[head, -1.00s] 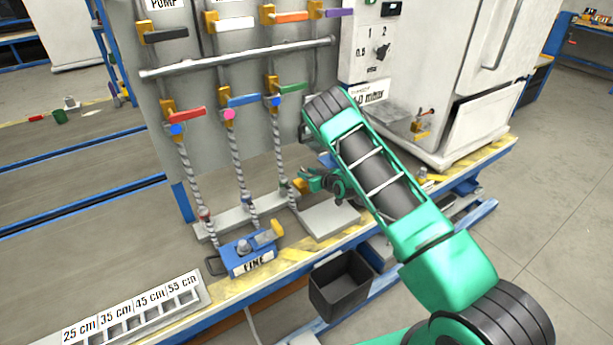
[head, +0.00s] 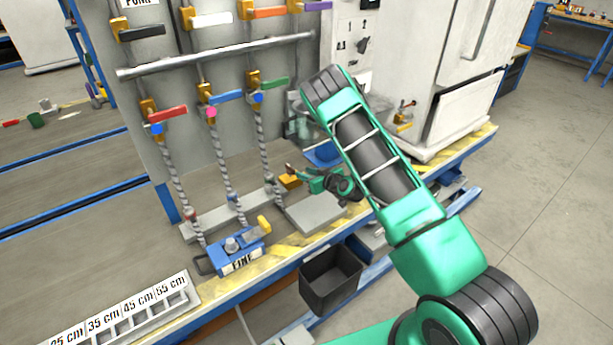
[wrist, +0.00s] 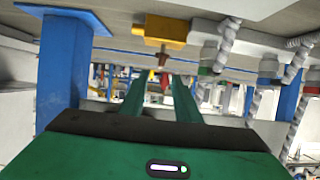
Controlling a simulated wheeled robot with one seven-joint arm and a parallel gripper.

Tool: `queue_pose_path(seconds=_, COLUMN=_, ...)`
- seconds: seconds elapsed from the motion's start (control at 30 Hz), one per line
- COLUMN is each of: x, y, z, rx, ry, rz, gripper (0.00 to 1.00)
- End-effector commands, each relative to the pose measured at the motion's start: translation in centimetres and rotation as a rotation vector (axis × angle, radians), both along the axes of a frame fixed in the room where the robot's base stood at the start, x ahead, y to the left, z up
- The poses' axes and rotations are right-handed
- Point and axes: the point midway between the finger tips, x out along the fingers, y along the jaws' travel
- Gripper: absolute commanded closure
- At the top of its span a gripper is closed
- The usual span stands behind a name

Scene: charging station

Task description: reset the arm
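My arm, green and black, reaches from the lower right over the bench in the head view. My gripper (head: 307,175) is low over the bench, just above a grey plate and beside a small yellow block (head: 290,182). In the wrist view its two green fingers (wrist: 159,100) stand apart with nothing held between them. A yellow block with a brown-red tip (wrist: 163,40) shows beyond the fingers; I cannot tell its distance.
Coiled hoses (head: 220,165) with coloured valves hang left of my gripper. A blue FINE fixture (head: 238,258), a length rack (head: 130,315) and a black bin (head: 330,280) are nearer. A blue item (head: 322,154) lies behind my gripper. Open floor (head: 540,190) is at right.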

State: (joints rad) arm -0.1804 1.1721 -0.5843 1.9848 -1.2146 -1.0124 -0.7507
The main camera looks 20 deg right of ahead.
Motion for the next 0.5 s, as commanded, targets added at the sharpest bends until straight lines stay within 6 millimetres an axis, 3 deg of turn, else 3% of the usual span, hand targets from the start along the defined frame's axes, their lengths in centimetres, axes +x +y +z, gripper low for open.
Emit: queue_pose_path(seconds=0.5, x=-0.57, y=-0.13, z=0.26, rx=0.0, ry=0.0, rz=0.001, gripper=0.7)
